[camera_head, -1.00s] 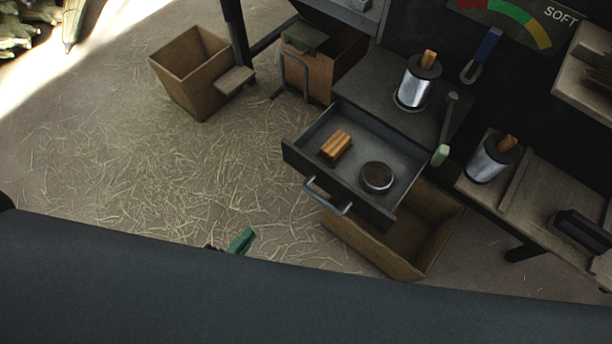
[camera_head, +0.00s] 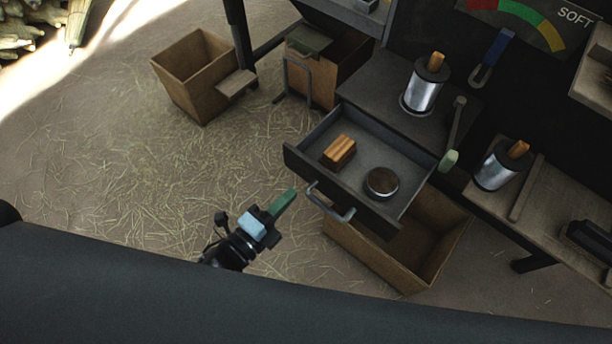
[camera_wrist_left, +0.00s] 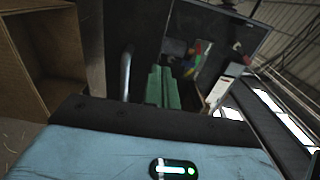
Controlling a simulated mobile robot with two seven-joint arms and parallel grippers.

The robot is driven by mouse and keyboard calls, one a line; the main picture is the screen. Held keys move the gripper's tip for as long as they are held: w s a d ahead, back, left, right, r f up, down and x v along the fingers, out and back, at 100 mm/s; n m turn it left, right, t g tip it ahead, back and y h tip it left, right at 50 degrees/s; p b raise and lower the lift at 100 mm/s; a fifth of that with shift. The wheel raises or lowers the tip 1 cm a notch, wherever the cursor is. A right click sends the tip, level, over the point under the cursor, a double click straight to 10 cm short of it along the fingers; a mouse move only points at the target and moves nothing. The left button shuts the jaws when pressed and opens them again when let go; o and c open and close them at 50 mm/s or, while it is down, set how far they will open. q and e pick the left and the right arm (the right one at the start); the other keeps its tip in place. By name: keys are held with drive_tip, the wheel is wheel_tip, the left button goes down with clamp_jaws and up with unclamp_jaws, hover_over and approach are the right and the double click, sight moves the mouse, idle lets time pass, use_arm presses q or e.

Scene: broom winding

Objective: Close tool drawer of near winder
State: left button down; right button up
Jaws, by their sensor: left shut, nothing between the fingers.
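The tool drawer (camera_head: 375,212) of the winder is pulled out, with a wooden block (camera_head: 339,151) and a round dark tin (camera_head: 381,183) inside. Its curved metal handle (camera_head: 331,203) is on the front face; a vertical metal bar that looks like the handle shows in the left wrist view (camera_wrist_left: 126,74). My left gripper (camera_head: 286,198) is in front of the drawer, just left of the handle. Its green fingers are shut and empty, and they also show in the left wrist view (camera_wrist_left: 163,88). I cannot tell whether they touch the handle. My right gripper is not in view.
An open wooden box (camera_head: 385,250) stands under the drawer. Another wooden bin (camera_head: 195,75) stands at the upper left. Metal cylinders (camera_head: 424,90) with wooden tops stand on the bench. The straw-strewn floor (camera_head: 150,170) left of the drawer is free.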

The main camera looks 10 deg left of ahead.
sight(315, 169)
use_arm(q)
drive_tip(key=x, duration=0.6)
drive_tip(key=shift+w+d, duration=0.2)
drive_tip(key=shift+w, duration=0.1)
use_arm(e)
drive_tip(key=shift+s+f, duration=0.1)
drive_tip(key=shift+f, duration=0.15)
use_arm(q)
drive_tip(key=shift+w, duration=0.1)
